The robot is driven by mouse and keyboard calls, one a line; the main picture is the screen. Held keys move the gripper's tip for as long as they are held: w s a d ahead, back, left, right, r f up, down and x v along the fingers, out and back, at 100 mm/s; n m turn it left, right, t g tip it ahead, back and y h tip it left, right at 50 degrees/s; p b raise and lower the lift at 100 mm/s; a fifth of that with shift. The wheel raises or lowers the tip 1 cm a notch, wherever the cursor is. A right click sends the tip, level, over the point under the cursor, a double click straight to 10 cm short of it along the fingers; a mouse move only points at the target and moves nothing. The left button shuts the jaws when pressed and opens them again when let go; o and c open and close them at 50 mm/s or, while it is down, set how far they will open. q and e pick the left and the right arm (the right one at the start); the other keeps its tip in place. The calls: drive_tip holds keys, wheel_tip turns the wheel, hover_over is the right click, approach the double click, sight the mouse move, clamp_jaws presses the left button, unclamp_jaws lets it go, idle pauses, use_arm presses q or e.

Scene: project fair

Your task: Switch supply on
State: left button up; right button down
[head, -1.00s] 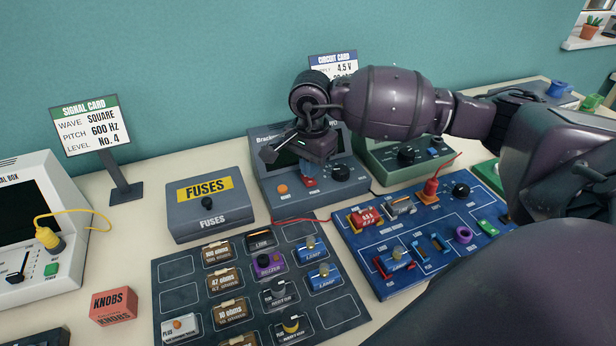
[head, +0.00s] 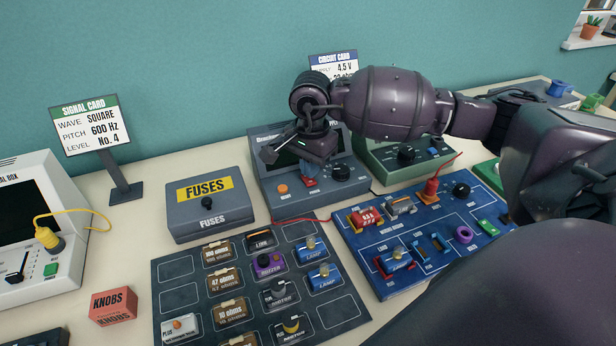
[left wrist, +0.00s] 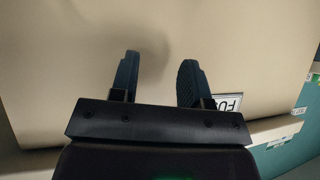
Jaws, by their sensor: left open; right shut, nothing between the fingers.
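The bench supply (head: 275,170) is a dark grey-blue box with a dark screen, standing at the back centre in the head view. Its sloped front has an orange button (head: 282,188), a red switch (head: 310,183) and a black knob (head: 341,173). My right gripper (head: 309,172) is shut and empty, pointing down just above or at the red switch. I cannot tell whether it touches the switch. The gripper covers much of the screen and the switch's upper part. My left gripper (left wrist: 157,80) is open and empty in the left wrist view, over a bare beige surface.
The fuses box (head: 209,212) stands left of the supply. A blue circuit board (head: 410,285) with parts and a red lead lies to the right. A dark parts tray (head: 345,310) is in front. The circuit card (head: 335,60) stands behind, partly hidden by my right arm.

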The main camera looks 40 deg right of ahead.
sight(310, 182)
use_arm(q)
drive_tip(key=shift+s+f+b, duration=0.25)
drive_tip(key=shift+f+b, duration=0.15)
drive_tip(key=shift+f, duration=0.15)
drive_tip(key=shift+s+f+b, duration=0.2)
drive_tip(key=shift+f+b, duration=0.15)
drive_tip(key=shift+f, duration=0.2)
use_arm(e)
drive_tip(key=shift+f, duration=1.3)
use_arm(q)
drive_tip(key=shift+r, duration=0.1)
use_arm(e)
drive_tip(key=shift+r, duration=0.1)
drive_tip(key=shift+r+p, duration=0.4)
drive_tip(key=shift+r, duration=0.4)
drive_tip(key=shift+r+p, duration=0.95)
drive_tip(key=shift+r, duration=1.75)
use_arm(q)
drive_tip(key=r, duration=0.1)
drive_tip(key=w+r, duration=0.1)
drive_tip(key=r, duration=0.1)
drive_tip(key=shift+w+r, duration=0.1)
drive_tip(key=shift+r, duration=0.2)
